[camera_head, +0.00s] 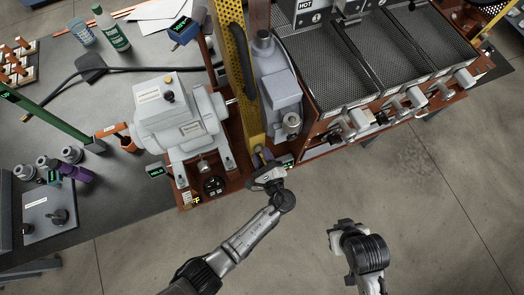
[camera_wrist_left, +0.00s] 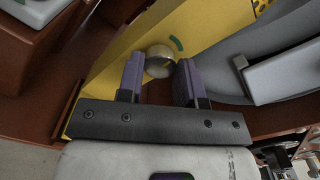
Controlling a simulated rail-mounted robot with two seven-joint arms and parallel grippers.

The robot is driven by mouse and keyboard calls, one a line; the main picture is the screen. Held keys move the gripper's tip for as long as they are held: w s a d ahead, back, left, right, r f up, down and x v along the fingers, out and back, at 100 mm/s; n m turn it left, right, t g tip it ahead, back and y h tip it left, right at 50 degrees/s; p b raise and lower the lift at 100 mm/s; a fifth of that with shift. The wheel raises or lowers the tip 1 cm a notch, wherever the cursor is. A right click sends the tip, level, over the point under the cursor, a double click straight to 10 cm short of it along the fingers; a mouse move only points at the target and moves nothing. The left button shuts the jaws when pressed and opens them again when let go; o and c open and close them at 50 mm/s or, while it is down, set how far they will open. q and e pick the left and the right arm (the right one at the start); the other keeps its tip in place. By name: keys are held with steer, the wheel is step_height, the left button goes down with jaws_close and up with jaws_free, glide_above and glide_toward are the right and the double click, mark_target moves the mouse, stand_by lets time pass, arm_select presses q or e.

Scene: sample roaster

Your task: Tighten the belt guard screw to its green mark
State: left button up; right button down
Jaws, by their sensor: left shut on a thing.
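The yellow belt guard (camera_head: 238,62) stands upright between the grey motor and the roaster body; its lower part fills the upper middle of the left wrist view (camera_wrist_left: 125,67). A round metal screw head (camera_wrist_left: 160,58) sits on it, with a green mark (camera_wrist_left: 176,43) just above and to the right. My left gripper (camera_head: 262,158) is at the guard's lower end, its purple fingers shut on the screw head from both sides. In the head view the screw is hidden by the gripper. My right gripper (camera_head: 344,230) hangs over bare floor, away from everything; its fingers do not show clearly.
The grey motor (camera_head: 182,122) stands left of the guard, and a grey housing (camera_head: 276,85) stands close on its right. Mesh-topped roaster trays (camera_head: 385,55) lie further right. The grey table (camera_head: 110,190) holds bottles and small cups. The floor in front is clear.

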arm_select(q)
steer(key=shift+m, duration=0.6)
steer(key=shift+f, duration=0.1)
steer(key=o, duration=0.9)
steer(key=v, duration=1.4)
steer(key=shift+a, duration=0.1)
steer(key=shift+w, duration=0.1)
